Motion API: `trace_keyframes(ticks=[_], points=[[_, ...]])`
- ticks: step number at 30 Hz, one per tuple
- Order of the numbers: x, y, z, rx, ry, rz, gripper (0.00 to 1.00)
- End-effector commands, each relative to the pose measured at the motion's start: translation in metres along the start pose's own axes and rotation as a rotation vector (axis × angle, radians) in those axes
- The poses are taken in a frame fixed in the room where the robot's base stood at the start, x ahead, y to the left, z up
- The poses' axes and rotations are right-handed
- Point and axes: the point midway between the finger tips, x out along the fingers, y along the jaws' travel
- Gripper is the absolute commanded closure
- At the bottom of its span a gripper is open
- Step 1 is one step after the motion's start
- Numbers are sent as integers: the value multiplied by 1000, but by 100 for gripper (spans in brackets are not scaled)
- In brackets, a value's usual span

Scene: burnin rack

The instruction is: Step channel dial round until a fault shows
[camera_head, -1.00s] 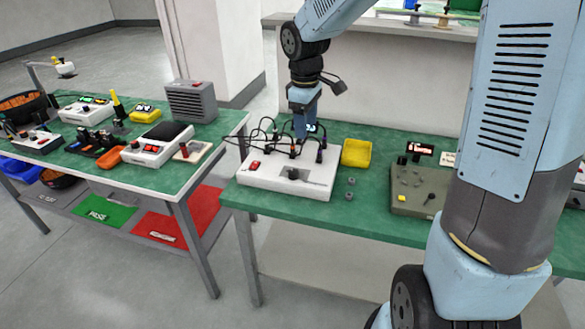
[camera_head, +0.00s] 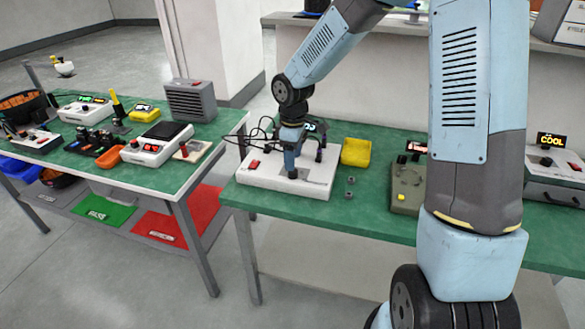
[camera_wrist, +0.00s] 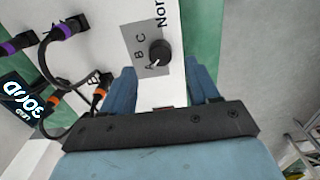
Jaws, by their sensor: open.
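The white test box (camera_head: 255,180) stands on the right bench's green top, with cables at its back. In the wrist view its black dial (camera_wrist: 159,52) sits on a grey plate marked A, B and C, with printing starting "Nor" beside it. The dial appears turned toward A, but its pointer is too small to be sure. My gripper (camera_wrist: 163,72) is open and empty; its blue fingers lie either side of the dial's line, apart from it. A lit display (camera_wrist: 24,96) shows at the left.
Black plugs with purple (camera_wrist: 62,30) and orange collars and their cables stand left of the fingers. A red switch (camera_head: 253,164) is on the box's left. A yellow bin (camera_head: 356,152) and two small grey knobs lie to the right, near an olive unit (camera_head: 406,187).

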Motion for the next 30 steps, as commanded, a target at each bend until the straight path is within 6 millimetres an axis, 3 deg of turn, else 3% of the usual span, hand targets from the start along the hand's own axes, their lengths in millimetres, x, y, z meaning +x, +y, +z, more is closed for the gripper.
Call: trace_keyframes(ticks=[3, 9, 21, 30], points=[[20, -1, 0, -2, -2, -4, 40], [40, -1, 0, -2, -2, -1, 40], [46, -1, 0, 0, 0, 0, 40], [46, -1, -1, -1, 0, 0, 67]])
